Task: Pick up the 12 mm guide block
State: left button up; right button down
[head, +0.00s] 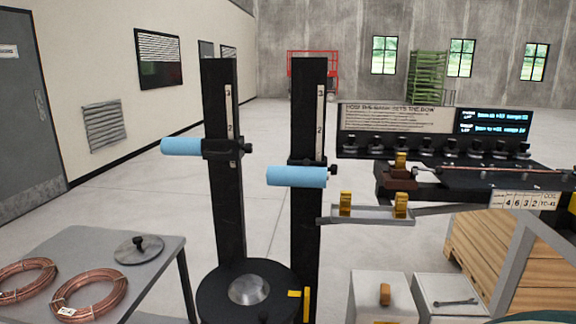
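Two small brass-coloured blocks stand on a narrow grey shelf (372,217) right of centre: a left block (345,203) and a right block (401,205). Another brass-coloured piece (401,160) sits above them at the left end of the dark bench. An orange-brown block (385,294) is on top of a pale box at the bottom. No size marking is readable, so I cannot tell which one is the 12 mm guide block. Neither of my grippers shows in the head view.
A grey table (150,265) with copper coils (90,298) is at left. Pale boxes (380,277) stand below the shelf. A wooden crate (475,250) is at right.

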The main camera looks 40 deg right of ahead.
aim_at(401, 158)
jog(key=z, duration=1.85)
jog(key=i+l+u, duration=0.1)
jog(key=l, duration=0.2)
jog(key=i+l, duration=0.2)
jog(key=l, duration=0.15)
jog(key=i+l+u, duration=0.15)
jog(key=l, duration=0.2)
